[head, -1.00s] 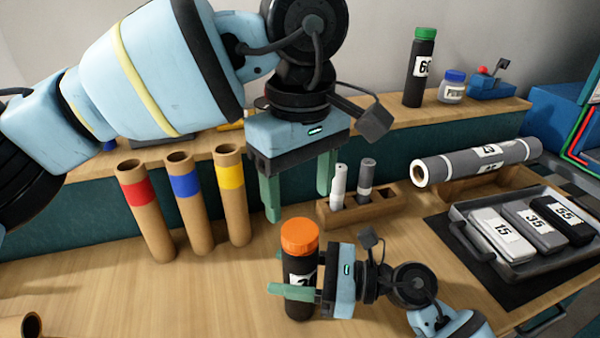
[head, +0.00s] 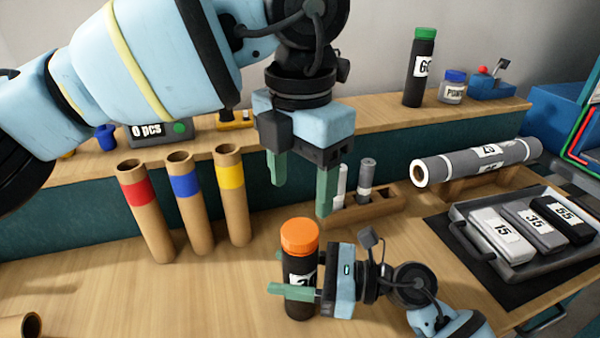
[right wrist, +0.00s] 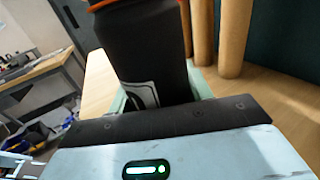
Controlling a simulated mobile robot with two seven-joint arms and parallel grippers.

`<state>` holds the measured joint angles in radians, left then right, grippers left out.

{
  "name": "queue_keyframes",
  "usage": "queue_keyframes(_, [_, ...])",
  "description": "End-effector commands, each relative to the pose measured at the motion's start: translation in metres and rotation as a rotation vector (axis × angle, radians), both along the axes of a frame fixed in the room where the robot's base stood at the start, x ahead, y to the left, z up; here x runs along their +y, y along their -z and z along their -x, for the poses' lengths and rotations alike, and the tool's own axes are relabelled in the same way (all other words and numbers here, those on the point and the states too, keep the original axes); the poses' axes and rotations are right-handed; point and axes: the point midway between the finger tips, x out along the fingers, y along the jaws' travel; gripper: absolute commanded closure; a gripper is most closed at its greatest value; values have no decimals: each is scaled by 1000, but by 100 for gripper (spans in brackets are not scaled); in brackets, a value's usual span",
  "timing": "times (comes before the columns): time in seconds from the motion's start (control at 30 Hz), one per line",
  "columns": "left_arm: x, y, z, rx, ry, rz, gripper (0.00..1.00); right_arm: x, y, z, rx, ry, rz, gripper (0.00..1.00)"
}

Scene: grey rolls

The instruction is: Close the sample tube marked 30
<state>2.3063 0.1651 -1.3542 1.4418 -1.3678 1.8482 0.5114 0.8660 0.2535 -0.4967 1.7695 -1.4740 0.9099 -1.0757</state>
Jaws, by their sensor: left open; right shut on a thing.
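The sample tube (head: 299,268) is black with an orange cap (head: 299,235) on its top and a white label that is partly hidden, so its number cannot be read in full. It stands upright at the front middle of the bench. My right gripper (head: 291,275) is shut on the tube's body from the right. The tube also shows between the fingers in the right wrist view (right wrist: 150,50). My left gripper (head: 300,195) is open and empty, pointing down above and slightly behind the orange cap. Whether the cap is seated or loose cannot be told.
Cardboard tubes with red (head: 135,195), blue (head: 185,186) and yellow (head: 230,177) bands stand at left. A wooden holder (head: 375,205) with markers is behind. A tray (head: 470,240) with numbered packs is at right. A black green-capped tube (head: 420,75) stands on the shelf.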

Motion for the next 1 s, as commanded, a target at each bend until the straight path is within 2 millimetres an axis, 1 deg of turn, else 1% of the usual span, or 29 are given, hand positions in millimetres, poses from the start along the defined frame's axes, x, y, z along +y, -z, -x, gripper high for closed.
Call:
queue_keyframes(0.1, [0,-2,0,0,-195,0,35,0,0,0,0,0,0,100])
queue_keyframes(0.3, [0,-4,0,-1,-496,-1,35,0,0,0,0,0,0,100])
queue_keyframes(0.5, [0,-5,0,-1,-684,0,35,0,0,0,0,0,0,100])
queue_keyframes(0.67, [0,-6,0,-1,-739,0,35,0,0,0,0,0,0,100])
queue_keyframes(1.0, [0,-5,0,0,-742,0,35,0,0,0,0,0,0,100])
